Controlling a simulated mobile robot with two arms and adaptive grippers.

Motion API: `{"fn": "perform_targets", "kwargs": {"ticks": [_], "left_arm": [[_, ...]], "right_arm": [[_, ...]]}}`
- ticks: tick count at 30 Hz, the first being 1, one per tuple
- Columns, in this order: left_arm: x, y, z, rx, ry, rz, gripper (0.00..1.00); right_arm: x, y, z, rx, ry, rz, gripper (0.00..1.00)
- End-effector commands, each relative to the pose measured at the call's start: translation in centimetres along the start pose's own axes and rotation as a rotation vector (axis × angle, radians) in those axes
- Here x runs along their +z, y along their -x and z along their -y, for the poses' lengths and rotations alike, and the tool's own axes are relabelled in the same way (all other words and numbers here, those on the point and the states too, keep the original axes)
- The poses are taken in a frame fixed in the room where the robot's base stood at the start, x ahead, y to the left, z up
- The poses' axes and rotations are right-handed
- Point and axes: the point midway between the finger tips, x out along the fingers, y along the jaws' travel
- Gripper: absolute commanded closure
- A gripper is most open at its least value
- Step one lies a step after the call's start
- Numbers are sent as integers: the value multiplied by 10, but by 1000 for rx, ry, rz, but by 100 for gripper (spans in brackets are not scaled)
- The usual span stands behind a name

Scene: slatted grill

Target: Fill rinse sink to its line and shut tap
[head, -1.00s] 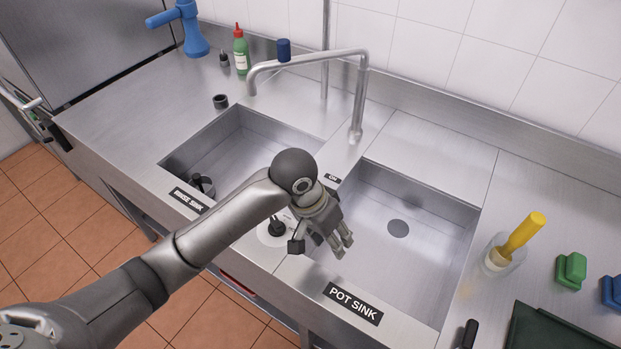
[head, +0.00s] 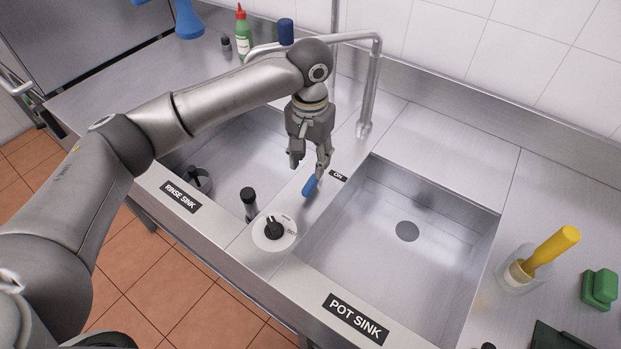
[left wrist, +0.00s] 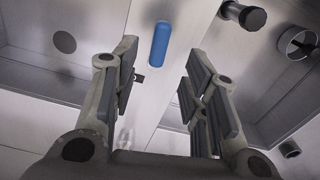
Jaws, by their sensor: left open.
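The rinse sink (head: 255,150) is the left basin, partly hidden by my left arm; I make out no water or fill line in it. A silver tap (head: 368,85) stands behind the divider, its spout reaching left and its end hidden by my arm. A blue lever (head: 310,186) lies on the divider by the "ON" label (head: 338,176). My left gripper (head: 308,168) is open, pointing down just above the lever. In the left wrist view the lever (left wrist: 159,43) shows between and beyond the spread fingers, apparently untouched. My right gripper is not in view.
The pot sink (head: 440,215) on the right looks empty. A black dial (head: 274,228) and a dark upright cylinder (head: 249,203) stand near the divider's front. A dark round fitting (head: 197,180) is in the rinse sink. A yellow-handled brush (head: 550,252) stands at right.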

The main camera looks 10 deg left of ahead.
Motion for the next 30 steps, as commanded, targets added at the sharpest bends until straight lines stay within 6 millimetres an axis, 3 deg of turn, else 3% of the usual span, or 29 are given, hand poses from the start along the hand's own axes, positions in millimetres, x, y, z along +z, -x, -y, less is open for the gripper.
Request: {"fn": "perform_targets", "kwargs": {"ticks": [6, 12, 25, 30], "left_arm": [[1, -42, 0, -2, 2, 3, 59], [0, -70, 0, -1, 0, 1, 59], [0, -80, 0, 0, -1, -2, 60], [0, -80, 0, 0, -1, -2, 82]], "right_arm": [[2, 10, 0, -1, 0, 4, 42], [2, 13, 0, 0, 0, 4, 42], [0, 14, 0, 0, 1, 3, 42], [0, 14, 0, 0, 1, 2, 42]]}}
